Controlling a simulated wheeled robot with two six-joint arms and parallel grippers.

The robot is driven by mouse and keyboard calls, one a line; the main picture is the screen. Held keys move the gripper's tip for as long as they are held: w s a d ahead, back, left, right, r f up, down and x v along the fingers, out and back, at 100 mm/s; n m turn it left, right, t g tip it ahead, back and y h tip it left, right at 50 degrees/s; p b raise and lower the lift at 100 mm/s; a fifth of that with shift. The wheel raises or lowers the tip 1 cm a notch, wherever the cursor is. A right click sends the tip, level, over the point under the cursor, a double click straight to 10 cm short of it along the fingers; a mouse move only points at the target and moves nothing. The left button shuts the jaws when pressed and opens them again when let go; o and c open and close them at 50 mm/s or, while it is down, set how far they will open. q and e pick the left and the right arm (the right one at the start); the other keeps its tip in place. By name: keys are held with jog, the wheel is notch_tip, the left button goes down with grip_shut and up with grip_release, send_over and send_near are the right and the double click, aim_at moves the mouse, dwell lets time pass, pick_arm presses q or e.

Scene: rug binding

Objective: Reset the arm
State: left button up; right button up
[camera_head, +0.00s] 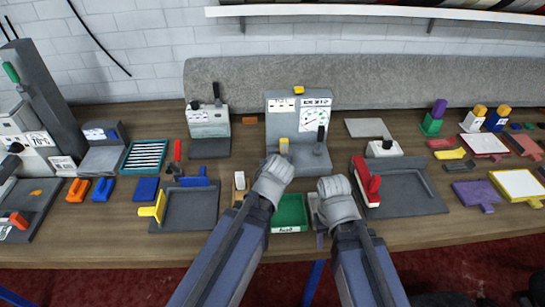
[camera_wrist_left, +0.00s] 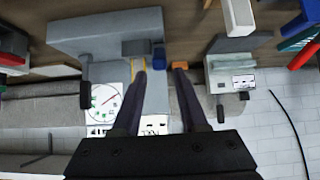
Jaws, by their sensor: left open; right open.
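My left arm reaches up the middle of the head view, and its gripper (camera_head: 272,172) is over the bench in front of a grey machine with a dial panel (camera_head: 316,118). In the left wrist view its two dark fingers (camera_wrist_left: 160,75) stand apart with nothing between them. That view is upside down and shows the dial machine (camera_wrist_left: 105,103) beyond the fingers. My right gripper (camera_head: 337,190) is beside the left one, just right of a green tray (camera_head: 290,214). It is open, and its fingertips are largely hidden by the wrist.
A grey tray with a red clamp (camera_head: 410,190) lies close right of my right gripper. A grey tray with a yellow handle (camera_head: 190,208) lies left of my left arm. Several colored blocks and stamps stand at the right. A grey roll (camera_head: 400,82) lies along the back.

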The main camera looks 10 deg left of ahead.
dwell(0.3)
pick_arm(q)
jog(key=s+d+f+m+g, duration=0.2)
jog(key=s+g, duration=0.1)
jog(key=s, duration=0.3)
jog(key=s+d+f+m+g+h, duration=0.1)
jog(key=s+d+f+m+g, duration=0.1)
jog(key=s, duration=0.4)
jog(key=s+d+f+m+g, duration=0.2)
jog(key=s+d+f+g, duration=0.2)
jog(key=s, duration=0.2)
jog(key=shift+s+m+g+h, duration=0.3)
jog(key=shift+s, duration=0.1)
jog(key=shift+s+d+g, duration=0.1)
jog(key=shift+s+g, duration=0.2)
jog(key=shift+s, duration=0.2)
